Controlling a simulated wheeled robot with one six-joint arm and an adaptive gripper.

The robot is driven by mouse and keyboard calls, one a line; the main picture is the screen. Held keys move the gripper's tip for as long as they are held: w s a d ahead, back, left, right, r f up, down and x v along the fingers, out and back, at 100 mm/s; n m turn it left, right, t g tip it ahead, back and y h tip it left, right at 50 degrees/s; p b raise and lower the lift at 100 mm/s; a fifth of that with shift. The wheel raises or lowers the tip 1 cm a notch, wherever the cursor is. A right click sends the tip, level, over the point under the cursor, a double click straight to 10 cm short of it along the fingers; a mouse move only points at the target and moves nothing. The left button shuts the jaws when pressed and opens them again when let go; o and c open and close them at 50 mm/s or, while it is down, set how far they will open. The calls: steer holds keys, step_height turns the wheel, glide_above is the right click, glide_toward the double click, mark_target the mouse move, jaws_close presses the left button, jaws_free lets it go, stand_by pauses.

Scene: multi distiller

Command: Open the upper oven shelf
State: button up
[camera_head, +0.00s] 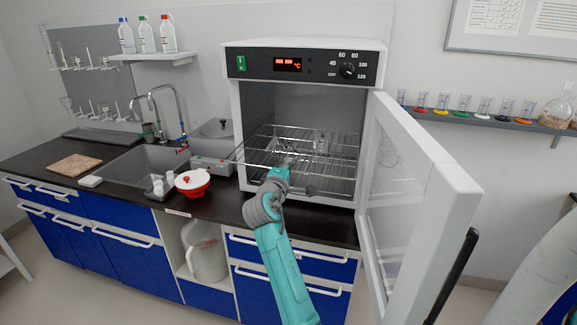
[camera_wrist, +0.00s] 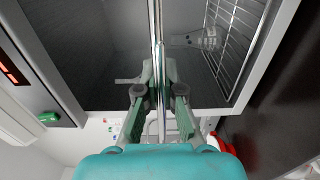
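The oven (camera_head: 305,52) stands on the counter with its glass door (camera_head: 400,190) swung wide open to the right. The upper oven shelf (camera_head: 255,165) is a wire rack; its front edge sticks out past the oven's front on the left. My gripper (camera_head: 287,165) is at the front edge of this shelf. In the wrist view the shelf's front rod (camera_wrist: 157,30) runs between the fingertips of my gripper (camera_wrist: 159,75), which look closed in on it. The fingers hide part of the rod.
A lower wire rack (camera_wrist: 235,40) holds a glass flask (camera_wrist: 208,38). The open door stands close to the right of my arm. A red-and-white bowl (camera_head: 192,182) and a grey device (camera_head: 212,145) stand on the counter at left. Bottles with coloured bases line the right wall shelf (camera_head: 480,119).

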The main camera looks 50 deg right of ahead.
steer(key=o, duration=0.4)
steer(key=shift+o, duration=0.2)
steer(key=v, duration=1.2)
steer(key=shift+f, duration=0.1)
